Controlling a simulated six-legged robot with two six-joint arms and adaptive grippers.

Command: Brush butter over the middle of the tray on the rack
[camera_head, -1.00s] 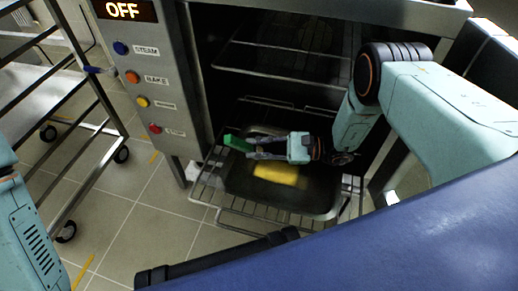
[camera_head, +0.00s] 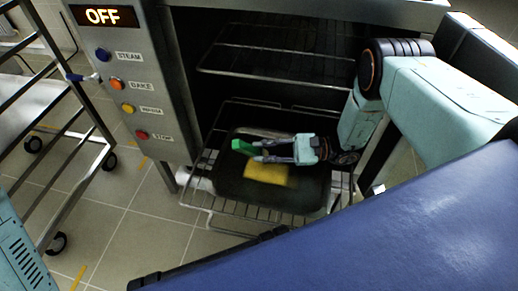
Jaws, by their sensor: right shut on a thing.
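My right gripper (camera_head: 258,151) is shut on a green-handled thing (camera_head: 243,146), most likely the brush. It holds it over the back left part of a dark tray (camera_head: 226,187). The tray sits on a wire rack (camera_head: 262,213) at the oven's front. A yellow patch (camera_head: 268,173) shows in the middle of the tray, just below the gripper in the picture. I cannot tell whether it is butter or food. Any bristles are not clear. My left gripper is out of view; only part of my left arm shows at the left edge.
The oven's control panel (camera_head: 128,75) reads OFF and has several coloured buttons. Another wire rack (camera_head: 265,58) is higher inside the oven. A metal trolley (camera_head: 70,130) stands at the left. Tiled floor (camera_head: 140,225) is clear between trolley and oven.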

